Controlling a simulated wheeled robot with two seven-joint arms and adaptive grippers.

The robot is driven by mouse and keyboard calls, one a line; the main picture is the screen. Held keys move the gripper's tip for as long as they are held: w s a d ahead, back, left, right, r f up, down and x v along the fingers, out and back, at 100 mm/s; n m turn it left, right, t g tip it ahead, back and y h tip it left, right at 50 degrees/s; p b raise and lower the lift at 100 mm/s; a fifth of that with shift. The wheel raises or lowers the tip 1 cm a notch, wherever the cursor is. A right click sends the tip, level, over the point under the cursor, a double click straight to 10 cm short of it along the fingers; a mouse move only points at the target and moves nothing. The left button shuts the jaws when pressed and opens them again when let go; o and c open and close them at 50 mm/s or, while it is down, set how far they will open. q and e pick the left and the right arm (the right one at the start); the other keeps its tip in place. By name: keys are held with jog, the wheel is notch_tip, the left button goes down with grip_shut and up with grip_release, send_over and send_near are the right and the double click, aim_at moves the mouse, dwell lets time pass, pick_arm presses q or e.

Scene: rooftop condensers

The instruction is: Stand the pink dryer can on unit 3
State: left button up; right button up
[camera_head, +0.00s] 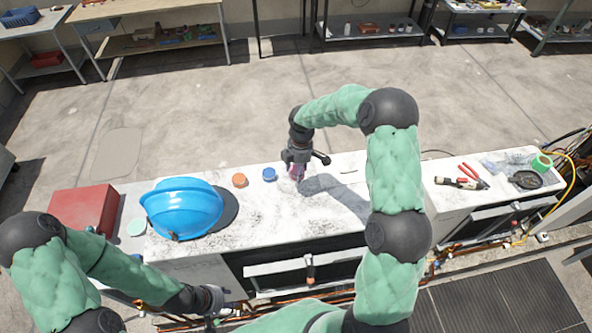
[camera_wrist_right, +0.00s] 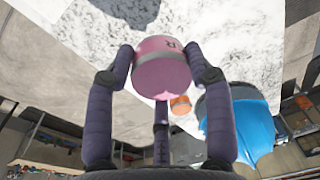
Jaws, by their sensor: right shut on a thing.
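The pink dryer can (camera_head: 297,172) is in my right gripper (camera_head: 296,166), over the back part of the white-topped middle condenser unit (camera_head: 250,225). In the right wrist view the can (camera_wrist_right: 162,66) sits between the fingers of the right gripper (camera_wrist_right: 160,72), with a grey band and a letter R on it. The fingers hide part of the can in the head view. I cannot tell whether it touches the top. My left gripper (camera_head: 217,300) is low in front of the units, apart from the can; its fingers are unclear. No unit number is readable.
A blue can (camera_head: 269,174) and an orange can (camera_head: 239,180) stand left of the pink can. A blue hard hat (camera_head: 182,208) and a red box (camera_head: 85,211) are further left. Pliers (camera_head: 472,175) and green tape (camera_head: 541,162) lie on the right unit.

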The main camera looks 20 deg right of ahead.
jog(key=w+d+f, duration=0.1)
jog(key=w+f, duration=0.1)
jog(key=w+d+f+p, duration=0.1)
jog(key=w+f, duration=0.1)
jog(key=w+d+f, duration=0.1)
jog(key=w+f, duration=0.1)
jog(key=shift+w+f+p, duration=0.1)
jog(key=shift+f+p, duration=0.1)
jog(key=shift+p, duration=0.2)
jog(key=shift+w+d+f, duration=0.15)
jog(key=shift+w+f, duration=0.05)
jog(key=shift+f, duration=0.25)
jog(key=shift+f+p, duration=0.7)
jog(key=shift+f, duration=0.65)
jog(key=shift+f, duration=0.15)
jog(key=o, duration=1.2)
